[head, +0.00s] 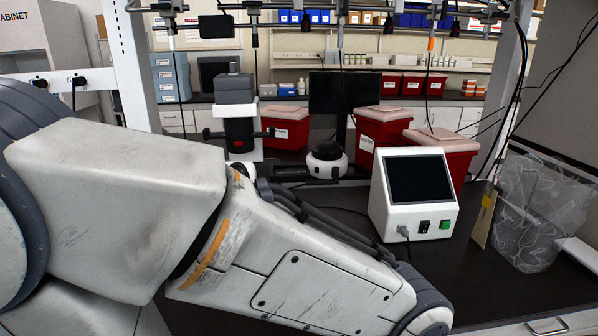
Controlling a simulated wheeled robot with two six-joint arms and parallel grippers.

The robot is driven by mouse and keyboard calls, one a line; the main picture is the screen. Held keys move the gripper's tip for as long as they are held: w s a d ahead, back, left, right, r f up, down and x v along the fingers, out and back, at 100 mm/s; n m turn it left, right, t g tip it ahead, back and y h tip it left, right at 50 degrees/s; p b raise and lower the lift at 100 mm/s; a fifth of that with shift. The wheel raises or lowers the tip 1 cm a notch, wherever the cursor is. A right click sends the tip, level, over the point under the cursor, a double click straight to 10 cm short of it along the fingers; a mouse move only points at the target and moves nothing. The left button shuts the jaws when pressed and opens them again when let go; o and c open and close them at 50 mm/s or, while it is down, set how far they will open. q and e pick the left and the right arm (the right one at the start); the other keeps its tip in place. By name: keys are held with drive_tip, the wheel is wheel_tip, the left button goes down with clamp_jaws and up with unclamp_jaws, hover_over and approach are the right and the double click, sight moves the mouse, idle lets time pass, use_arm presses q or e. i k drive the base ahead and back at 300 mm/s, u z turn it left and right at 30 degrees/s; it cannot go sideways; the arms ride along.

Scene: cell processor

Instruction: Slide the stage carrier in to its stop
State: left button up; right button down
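I cannot make out the stage carrier in the head view. A white and dark upright device (236,112) stands at the back left of the dark bench, its lower part hidden behind my arm. A white box with a dark screen (412,190), a black switch and a green switch stands at the centre right. My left arm comes in from the left and fills the lower left, covering much of the bench. Its gripper is out of frame. My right gripper is not in view.
Red bins with pale lids (450,150) stand behind the white box. A small round white and black device (326,161) is near a dark monitor (338,95). Cables hang from above. The dark bench (485,275) is bare at front right.

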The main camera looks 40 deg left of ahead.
sight(275, 178)
drive_tip(key=u, duration=0.05)
drive_tip(key=k, duration=0.65)
drive_tip(key=u, duration=0.5)
drive_tip(key=i, duration=1.45)
drive_tip(key=z, duration=0.85)
